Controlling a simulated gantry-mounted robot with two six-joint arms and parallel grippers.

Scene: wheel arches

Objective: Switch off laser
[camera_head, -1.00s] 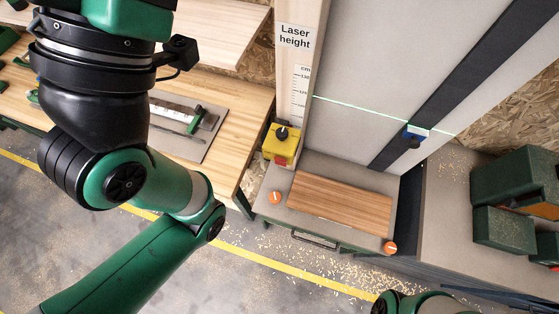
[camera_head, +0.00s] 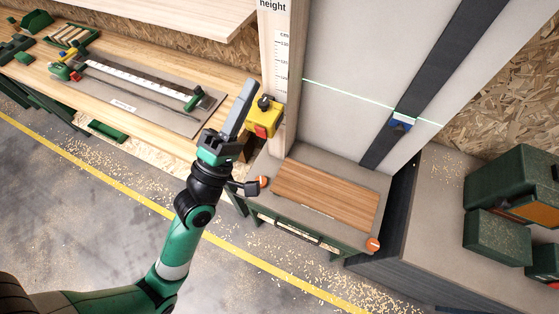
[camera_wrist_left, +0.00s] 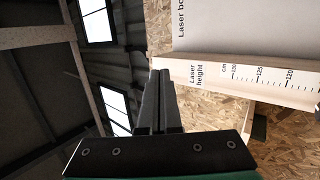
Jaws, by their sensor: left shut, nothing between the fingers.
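A yellow switch box (camera_head: 262,121) with a dark knob (camera_head: 264,102) on top and a red part on its front sits at the foot of the wooden post marked with a height scale (camera_head: 283,60). A thin green laser line (camera_head: 350,96) runs across the grey panel. My left gripper (camera_head: 244,92) is shut and empty. It points upward just left of the yellow box; I cannot tell whether they touch. In the left wrist view its fingers (camera_wrist_left: 159,95) are together, pointing toward the post and the chipboard wall. The box does not show there. My right gripper is not in view.
A blue-and-white piece (camera_head: 402,121) sits on the dark vertical strip. A workbench with a ruler jig (camera_head: 140,86) is at left, green machines (camera_head: 500,232) at right.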

